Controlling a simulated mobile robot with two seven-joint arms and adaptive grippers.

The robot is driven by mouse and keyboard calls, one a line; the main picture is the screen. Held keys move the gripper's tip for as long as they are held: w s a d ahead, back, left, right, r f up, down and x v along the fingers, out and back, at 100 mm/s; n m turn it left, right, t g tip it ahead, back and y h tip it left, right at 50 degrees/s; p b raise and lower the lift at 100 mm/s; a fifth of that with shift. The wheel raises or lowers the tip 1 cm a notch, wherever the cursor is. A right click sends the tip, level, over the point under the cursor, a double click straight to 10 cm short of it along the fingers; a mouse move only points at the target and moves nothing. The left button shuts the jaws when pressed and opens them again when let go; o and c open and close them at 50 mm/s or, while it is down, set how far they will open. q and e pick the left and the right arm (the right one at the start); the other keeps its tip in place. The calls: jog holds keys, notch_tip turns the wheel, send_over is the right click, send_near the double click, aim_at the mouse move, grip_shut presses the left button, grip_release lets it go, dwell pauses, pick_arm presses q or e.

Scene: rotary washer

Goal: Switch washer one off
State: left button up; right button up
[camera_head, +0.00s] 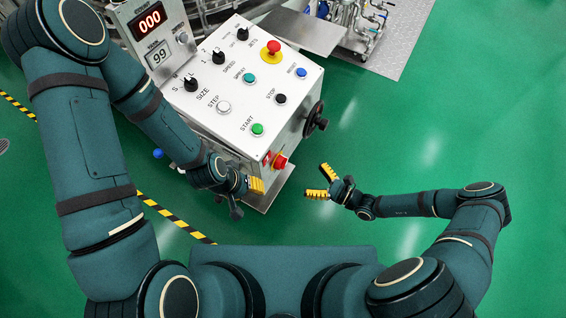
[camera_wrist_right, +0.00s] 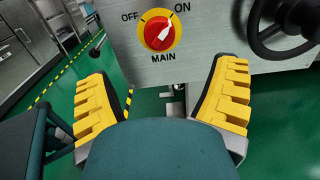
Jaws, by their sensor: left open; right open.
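The washer's white control box (camera_head: 238,95) stands left of centre in the head view. Its MAIN switch (camera_head: 279,162), a red knob on a yellow disc, is on the side facing me. In the right wrist view the MAIN switch (camera_wrist_right: 160,32) has OFF at upper left and ON at upper right. Its white pointer points up and right, toward ON. My right gripper (camera_head: 322,183) is open and empty, right of the switch and apart from it. Its two yellow fingers (camera_wrist_right: 161,100) are spread below the switch in the wrist view. My left gripper (camera_head: 256,185) is open, below and left of the switch.
The box top carries a green START button (camera_head: 257,129), a black STOP button (camera_head: 281,98), a red emergency button (camera_head: 271,47) and several black selector knobs. A black handwheel (camera_head: 316,118) sticks out to the right. Green floor (camera_head: 400,140) is clear on the right.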

aim_at(283, 163)
jog(key=b+x, duration=0.1)
jog(key=x, duration=1.1)
jog(key=shift+a, duration=0.1)
jog(key=c, duration=1.2)
